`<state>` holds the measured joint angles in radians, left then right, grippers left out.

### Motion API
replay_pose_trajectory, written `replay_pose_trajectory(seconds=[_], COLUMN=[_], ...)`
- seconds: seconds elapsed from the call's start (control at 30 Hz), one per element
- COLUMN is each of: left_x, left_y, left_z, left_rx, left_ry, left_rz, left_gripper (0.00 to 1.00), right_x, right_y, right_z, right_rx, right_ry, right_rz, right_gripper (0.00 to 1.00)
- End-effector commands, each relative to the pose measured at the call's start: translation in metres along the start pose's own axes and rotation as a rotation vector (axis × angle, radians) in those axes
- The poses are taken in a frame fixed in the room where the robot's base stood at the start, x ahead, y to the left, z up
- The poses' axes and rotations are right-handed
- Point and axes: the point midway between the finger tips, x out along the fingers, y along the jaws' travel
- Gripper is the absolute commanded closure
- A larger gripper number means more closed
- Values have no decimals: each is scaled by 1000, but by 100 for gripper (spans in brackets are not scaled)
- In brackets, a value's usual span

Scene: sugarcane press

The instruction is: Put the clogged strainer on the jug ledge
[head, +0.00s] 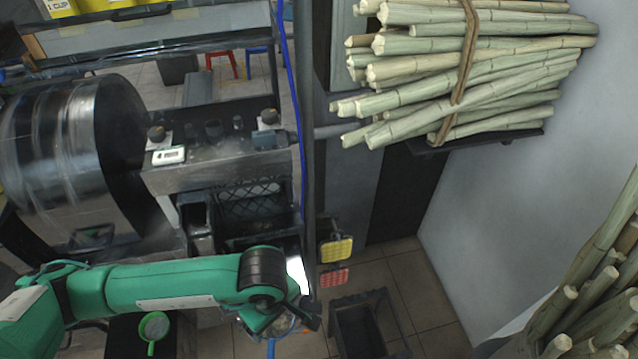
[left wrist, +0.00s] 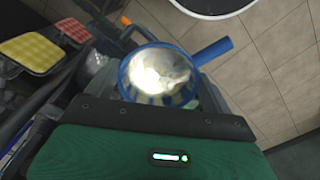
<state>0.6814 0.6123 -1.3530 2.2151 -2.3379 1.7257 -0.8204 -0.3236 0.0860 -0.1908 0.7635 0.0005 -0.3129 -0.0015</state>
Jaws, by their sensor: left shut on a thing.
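A blue-rimmed strainer with a blue handle (left wrist: 160,77) is in my left gripper, right in front of the left wrist camera. Its bowl looks bright and pale inside, and its handle points up and right there. In the head view its blue handle (head: 271,346) hangs below my left gripper (head: 284,322). My left gripper is shut on this strainer; the fingers are partly hidden by its bowl. A second strainer, green (head: 153,327), lies on a dark surface at the lower left, under my arm. I cannot make out the jug ledge for certain. My right gripper is not in view.
A yellow pad (head: 336,250) and a red pad (head: 334,277) hang beside a vertical post. A dark open bin (head: 361,325) stands on the tiled floor to the right. Cane bundles (head: 470,70) fill the upper right.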

Motion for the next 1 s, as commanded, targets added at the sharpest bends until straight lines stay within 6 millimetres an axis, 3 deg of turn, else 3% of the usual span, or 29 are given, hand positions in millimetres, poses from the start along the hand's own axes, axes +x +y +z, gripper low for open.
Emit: replay_pose_trajectory(seconds=[0.3,0.5,0.73,1.0], left_x=[-54,-93,-127,-138], left_y=[11,14,15,15], left_z=[-79,-122,-153,-162], left_rx=[365,599,792,861], left_ry=[10,6,-1,-1], left_rz=[-17,-11,5,12], left_gripper=[37,37,37,37], right_x=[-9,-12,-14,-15], right_y=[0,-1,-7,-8], right_z=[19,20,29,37], right_rx=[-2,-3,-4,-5], right_ry=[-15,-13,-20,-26], right_rz=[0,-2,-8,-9], right_gripper=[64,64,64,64])
